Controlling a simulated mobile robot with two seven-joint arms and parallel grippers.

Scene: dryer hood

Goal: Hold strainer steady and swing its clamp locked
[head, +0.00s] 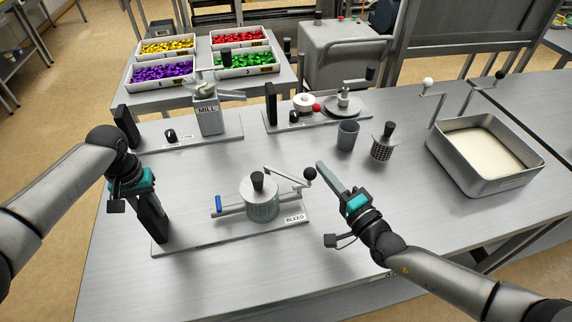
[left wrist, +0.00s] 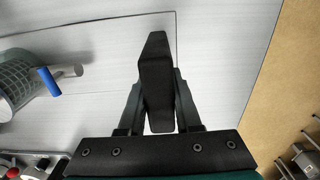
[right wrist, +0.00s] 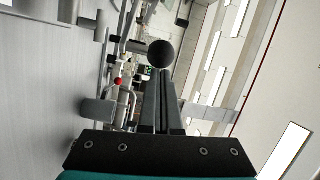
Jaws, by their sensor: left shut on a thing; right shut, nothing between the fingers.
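The strainer (head: 262,203) is a grey perforated cylinder with a black top knob on the plate marked BLEED (head: 185,240). It also shows in the left wrist view (left wrist: 18,85). Its clamp arm (head: 286,176) reaches right of the strainer and ends in a black ball (head: 310,174). My left gripper (head: 158,232) is shut on the black upright grip (left wrist: 157,85) at the plate's left end. My right gripper (head: 322,168) is shut and empty, its tips close to the ball (right wrist: 161,53). I cannot tell whether they touch.
A blue-tipped bar (head: 218,203) sticks out left of the strainer. Behind stand the mill (head: 207,115), a grey cup (head: 347,135), a perforated basket with a black knob (head: 382,148) and a metal tray (head: 490,180) at right. The table front is clear.

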